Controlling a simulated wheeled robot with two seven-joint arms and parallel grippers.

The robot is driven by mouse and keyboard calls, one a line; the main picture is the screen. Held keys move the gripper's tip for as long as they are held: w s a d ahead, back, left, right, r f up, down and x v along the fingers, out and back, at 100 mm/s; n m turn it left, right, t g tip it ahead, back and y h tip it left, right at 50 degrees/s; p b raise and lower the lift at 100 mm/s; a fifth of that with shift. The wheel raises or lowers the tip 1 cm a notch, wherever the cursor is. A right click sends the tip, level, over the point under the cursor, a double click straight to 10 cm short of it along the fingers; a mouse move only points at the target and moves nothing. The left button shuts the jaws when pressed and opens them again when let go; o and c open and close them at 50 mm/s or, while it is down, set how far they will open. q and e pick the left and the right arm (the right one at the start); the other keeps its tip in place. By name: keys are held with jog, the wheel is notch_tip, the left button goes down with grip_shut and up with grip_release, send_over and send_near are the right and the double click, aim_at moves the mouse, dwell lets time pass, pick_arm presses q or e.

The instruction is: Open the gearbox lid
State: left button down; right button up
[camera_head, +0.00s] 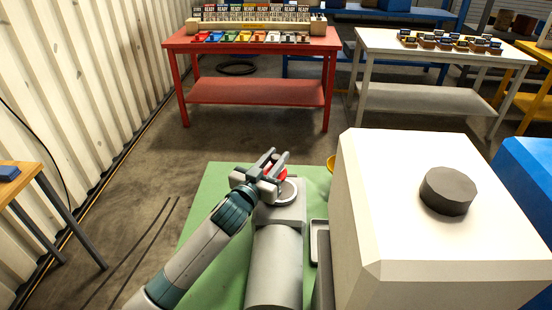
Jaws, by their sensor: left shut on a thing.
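The gearbox (290,214) is a grey housing with a long rounded grey body, standing on a green surface in the lower middle. A light grey round rim (289,190) shows on its top. My left gripper (273,158) is over the top of the gearbox, shut on a red round part that looks like the lid (276,174). The fingers partly hide the red part. I cannot tell whether it is seated on the rim or lifted from it. My right gripper is not in view.
A large white box (385,170) with a dark round cap (447,190) stands close on the right. A grey tray (315,243) and a yellow item (331,163) lie beside the gearbox. The green surface (212,240) is bare at left. A red table (255,91) stands behind.

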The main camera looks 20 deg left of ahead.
pick_arm(q)
jog(key=c, duration=1.5)
grip_release()
jog(key=shift+r, duration=0.1)
jog(key=shift+o, duration=0.2)
jog(key=shift+s, duration=0.1)
jog(key=shift+s+a, duration=0.15)
jog(key=shift+s, duration=0.35)
jog(key=s+a+b, duration=0.3)
jog(key=s+b, duration=0.1)
jog(key=s, duration=1.1)
jog(key=shift+s, duration=0.4)
jog(key=shift+a, duration=0.1)
